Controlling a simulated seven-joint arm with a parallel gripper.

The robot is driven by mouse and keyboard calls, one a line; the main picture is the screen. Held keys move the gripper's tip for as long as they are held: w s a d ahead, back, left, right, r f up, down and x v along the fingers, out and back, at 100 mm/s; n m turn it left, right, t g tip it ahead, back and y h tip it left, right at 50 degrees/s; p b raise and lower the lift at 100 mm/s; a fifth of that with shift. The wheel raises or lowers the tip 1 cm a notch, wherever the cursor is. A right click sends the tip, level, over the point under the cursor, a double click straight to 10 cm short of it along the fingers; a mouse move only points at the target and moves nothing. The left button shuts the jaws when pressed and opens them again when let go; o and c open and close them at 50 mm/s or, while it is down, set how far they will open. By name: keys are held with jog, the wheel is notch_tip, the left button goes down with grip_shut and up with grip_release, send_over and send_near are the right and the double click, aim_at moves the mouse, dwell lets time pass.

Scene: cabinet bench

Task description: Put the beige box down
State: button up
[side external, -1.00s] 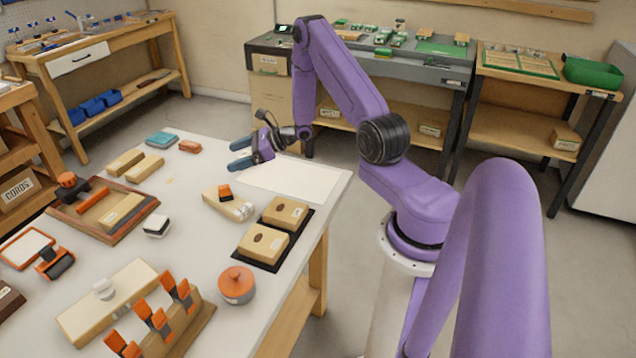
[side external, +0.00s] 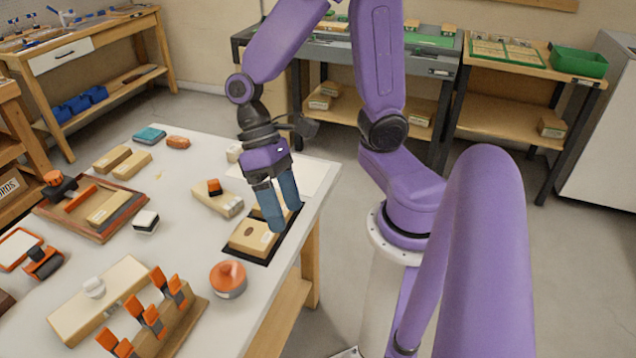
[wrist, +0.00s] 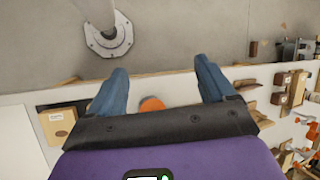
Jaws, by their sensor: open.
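Several beige boxes are in view. One beige box (side external: 253,238) lies flat on a black tray (side external: 262,260) at the table's right edge; a second box on that tray is mostly hidden behind my fingers. A small pale box (side external: 234,152) stands farther back, beside a white sheet (side external: 318,178). My gripper (side external: 281,214) points down over the tray in the side view. In the wrist view its fingers (wrist: 160,85) are spread with nothing held between them. A labelled beige box (wrist: 57,122) shows left of the fingers there.
A beige block with an orange piece (side external: 217,198) lies left of the tray. A round orange-lidded pot (side external: 228,279) stands in front of it and shows between the fingers in the wrist view (wrist: 152,104). A wooden rack with orange clamps (side external: 160,320) is nearer.

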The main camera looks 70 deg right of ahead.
jog(key=s+d+r+n+t+h, duration=0.2)
jog(key=s+d+n+t+h, duration=0.1)
jog(key=n, duration=0.7)
jog(key=shift+s+d+r+t, duration=0.3)
jog(key=shift+s+d+t, duration=0.2)
jog(key=shift+s+t, duration=0.5)
